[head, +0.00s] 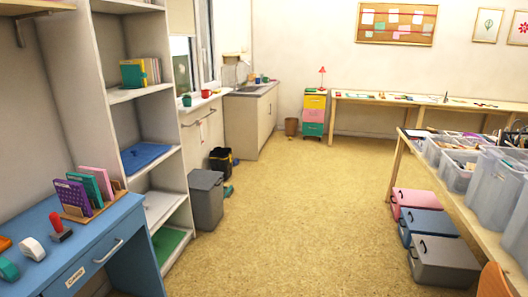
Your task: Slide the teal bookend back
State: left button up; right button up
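A small green-teal upright piece (132,76) stands at the left, front end of a short row of books (151,70) on the upper shelf (128,95) of the tall white shelf unit. It may be the teal bookend, but it is too small to be sure. The books beside it are mostly yellow and stand upright. Neither of my grippers shows in the head view.
A blue desk (95,243) stands at the lower left with a rack of folders, a red stamp (60,229) and a tape dispenser (32,250). A grey bin (206,199) stands beside the shelf unit. A long table (455,192) with bins is at right. The middle floor is clear.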

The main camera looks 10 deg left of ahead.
aim_at(132, 76)
jog(key=i+u, duration=0.3)
jog(key=i, duration=0.3)
jog(key=i+l+u, duration=0.15)
jog(key=i+u, duration=0.15)
jog(key=i, duration=0.3)
jog(key=i+l+u, duration=0.1)
jog(key=i+u, duration=0.35)
jog(key=i+l+u, duration=0.25)
jog(key=i+u, duration=0.2)
jog(key=k, duration=0.05)
